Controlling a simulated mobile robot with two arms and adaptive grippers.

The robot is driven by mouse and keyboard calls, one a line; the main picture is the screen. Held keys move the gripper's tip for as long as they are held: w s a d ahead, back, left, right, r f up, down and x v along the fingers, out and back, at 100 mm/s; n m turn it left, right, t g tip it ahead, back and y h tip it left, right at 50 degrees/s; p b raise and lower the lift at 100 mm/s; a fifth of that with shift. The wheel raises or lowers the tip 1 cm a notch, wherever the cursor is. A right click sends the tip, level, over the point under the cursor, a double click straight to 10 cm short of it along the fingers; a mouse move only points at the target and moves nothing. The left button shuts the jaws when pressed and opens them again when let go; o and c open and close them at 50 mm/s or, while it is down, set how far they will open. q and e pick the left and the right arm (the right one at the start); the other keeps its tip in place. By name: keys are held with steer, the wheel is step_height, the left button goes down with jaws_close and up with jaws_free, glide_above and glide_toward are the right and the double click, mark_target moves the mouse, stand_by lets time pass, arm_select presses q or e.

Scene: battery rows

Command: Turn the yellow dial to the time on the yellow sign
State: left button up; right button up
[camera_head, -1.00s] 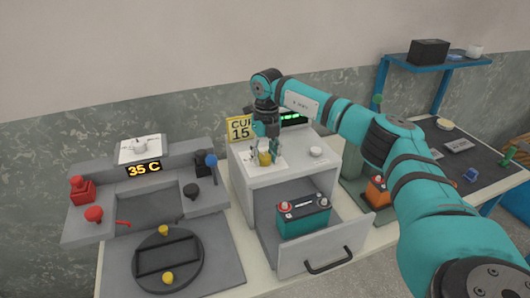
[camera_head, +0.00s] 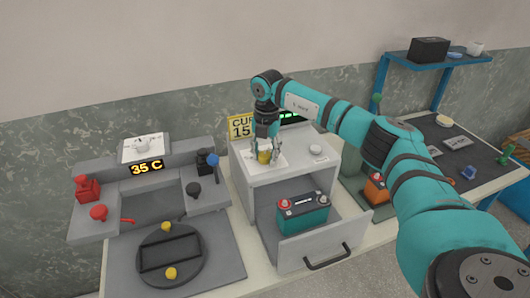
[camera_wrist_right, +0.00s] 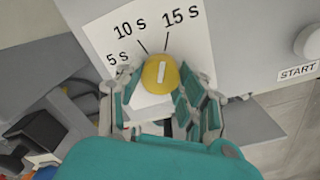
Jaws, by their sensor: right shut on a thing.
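The yellow dial (camera_head: 264,156) is a round knob on the white dial plate (camera_wrist_right: 106,45) on top of the grey cabinet. In the right wrist view the dial (camera_wrist_right: 158,86) has a white pointer bar, and the plate reads 5 s, 10 s and 15 s. The bar points up and slightly right, roughly in line with the 15 s mark. My right gripper (camera_head: 265,153) points down with its fingers on either side of the dial, shut on it. The yellow sign (camera_head: 240,127) behind reads "CU.." and "15", its right part hidden by my arm. My left gripper is not in view.
A START button (camera_head: 316,150) sits right of the dial. An open drawer (camera_head: 305,247) below holds a teal battery (camera_head: 303,214). At left stands a grey station (camera_head: 120,185) showing 35 C. A green display is partly hidden behind my right arm.

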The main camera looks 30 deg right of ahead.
mark_target(266, 155)
steer(key=shift+w+r+m, duration=0.1)
steer(key=shift+r+m, duration=0.05)
steer(key=shift+m, duration=0.15)
steer(key=o, duration=1.2)
steer(key=shift+c, duration=0.2)
step_height(266, 155, up, 12)
steer(key=shift+s+d, duration=0.15)
steer(key=shift+s, duration=0.05)
